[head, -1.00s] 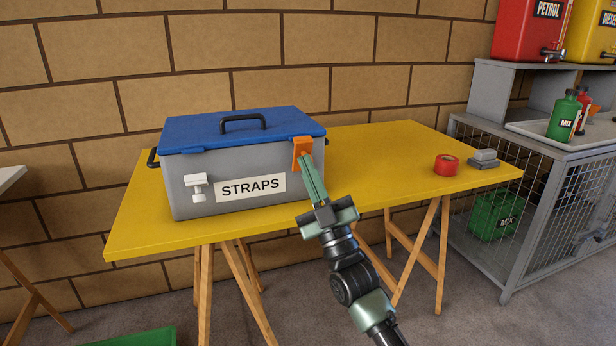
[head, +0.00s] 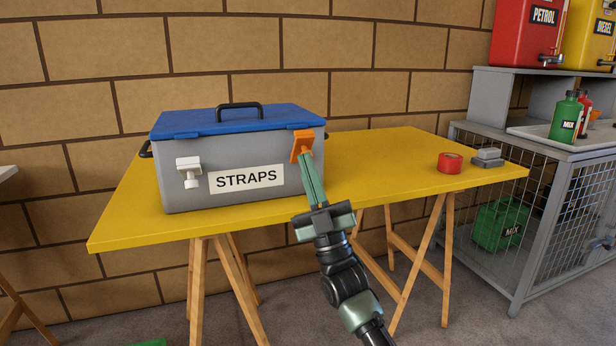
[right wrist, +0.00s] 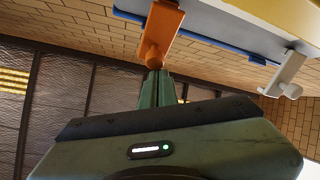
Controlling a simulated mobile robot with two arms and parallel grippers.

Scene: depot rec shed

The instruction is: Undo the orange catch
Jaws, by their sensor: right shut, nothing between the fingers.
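The grey box (head: 242,160) marked STRAPS stands on the yellow table with its blue lid (head: 205,119) down. The orange catch (head: 303,134) is at the right end of the box front, just under the lid edge. My right gripper (head: 306,156) is shut and empty, its fingertips at the lower part of the catch. In the right wrist view the tips meet the lower end of the orange catch (right wrist: 164,28); exact contact is hard to tell. A white catch (head: 188,170) is at the left of the box front. My left gripper is not in view.
The yellow table (head: 380,165) is clear right of the box up to a red tape roll (head: 450,162) and a grey object (head: 488,158). A grey mesh cabinet (head: 540,200) stands at the right. The brick wall is behind.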

